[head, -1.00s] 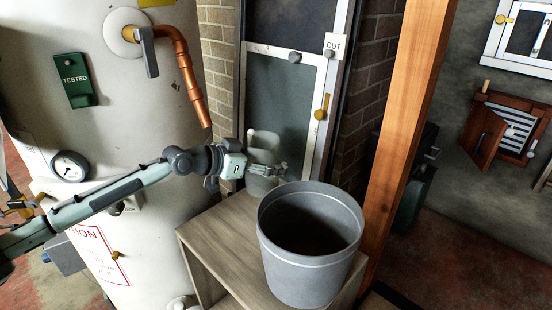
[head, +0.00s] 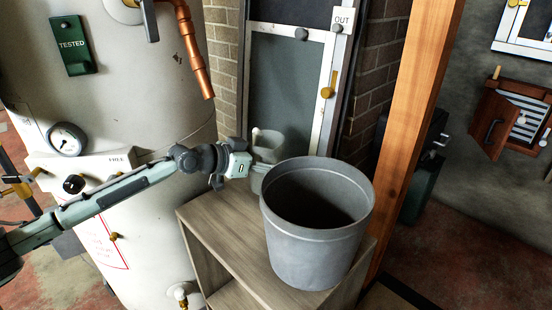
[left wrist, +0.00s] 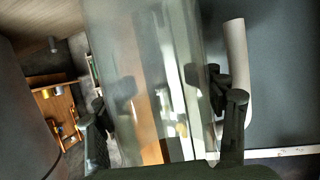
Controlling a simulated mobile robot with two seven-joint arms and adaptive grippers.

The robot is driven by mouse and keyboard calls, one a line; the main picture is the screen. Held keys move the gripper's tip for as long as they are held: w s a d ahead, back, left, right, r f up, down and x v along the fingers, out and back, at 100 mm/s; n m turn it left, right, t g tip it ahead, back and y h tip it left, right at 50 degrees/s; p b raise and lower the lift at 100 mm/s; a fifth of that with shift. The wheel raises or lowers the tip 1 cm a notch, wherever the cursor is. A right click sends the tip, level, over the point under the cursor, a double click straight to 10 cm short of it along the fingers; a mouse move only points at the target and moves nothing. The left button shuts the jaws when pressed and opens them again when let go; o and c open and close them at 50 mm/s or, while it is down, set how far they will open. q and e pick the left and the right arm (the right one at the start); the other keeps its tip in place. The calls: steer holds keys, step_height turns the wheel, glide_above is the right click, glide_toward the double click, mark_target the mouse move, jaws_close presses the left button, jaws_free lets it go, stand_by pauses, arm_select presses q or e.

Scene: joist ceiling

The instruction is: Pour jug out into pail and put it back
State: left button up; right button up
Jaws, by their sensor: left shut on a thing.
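The jug (head: 268,147) is a clear, faintly tinted vessel with a pale handle. It looks upright behind and left of the pail in the head view. My left gripper (head: 252,172) is shut on the jug from the left; the pail's rim partly hides the fingers. In the left wrist view the jug's see-through wall (left wrist: 150,80) fills the space between my dark fingers (left wrist: 165,120). The grey pail (head: 310,255) stands upright on the wooden cabinet, its inside dark. I cannot tell whether the jug's base touches the cabinet. My right gripper is not in view.
The wooden cabinet (head: 215,225) has bare top at its left front. A large white tank (head: 140,240) with a copper pipe (head: 195,60) stands on the left. A glazed door (head: 285,85) is behind. A timber post (head: 415,110) rises close to the pail's right.

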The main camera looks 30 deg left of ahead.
arm_select(q)
steer(key=shift+f, duration=0.25)
steer(key=shift+f+b, duration=0.55)
steer(key=shift+f, duration=0.05)
stand_by(0.4)
steer(key=o, duration=2)
steer(key=shift+o, duration=0.2)
steer(key=v, duration=0.7)
steer(key=shift+f, duration=0.2)
steer(key=shift+s+a+r, duration=0.15)
steer(key=shift+s+r, duration=0.2)
steer(key=shift+s, duration=0.1)
